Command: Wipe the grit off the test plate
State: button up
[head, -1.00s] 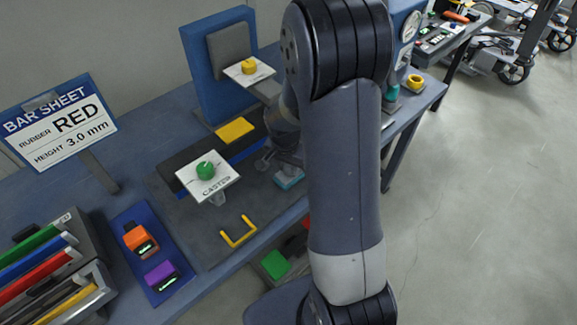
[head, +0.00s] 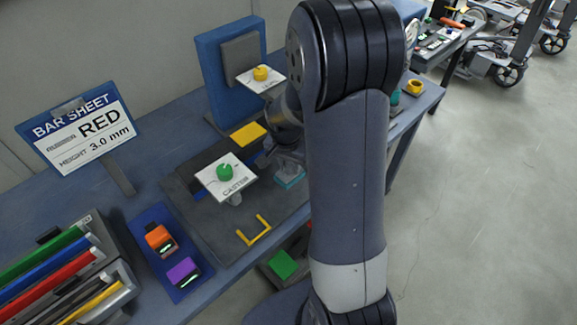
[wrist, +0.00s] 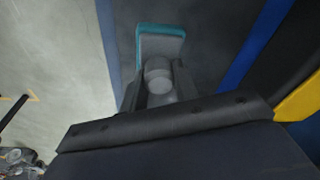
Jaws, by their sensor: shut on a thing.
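My gripper (wrist: 160,82) is shut on the grey rounded handle of a wiping block with a teal pad (wrist: 162,32). The block (head: 291,178) shows in the head view beside my arm, low over the right part of a dark grey plate (head: 205,218) on the bench. My gripper (head: 288,158) is partly hidden there by my arm. I cannot tell whether the pad touches the surface. The dark plate may be the test plate; no label shows, and I cannot make out grit on it.
A white CASTER sign (head: 238,186) with a green knob stands close left of the block. A yellow bracket (head: 254,230) is at the plate's front. A yellow block (head: 248,134) and a blue upright stand (head: 222,75) are behind. Open floor lies right.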

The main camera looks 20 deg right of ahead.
jog(key=shift+r+p, duration=0.8)
jog(key=shift+r, duration=0.7)
jog(key=shift+f, duration=0.1)
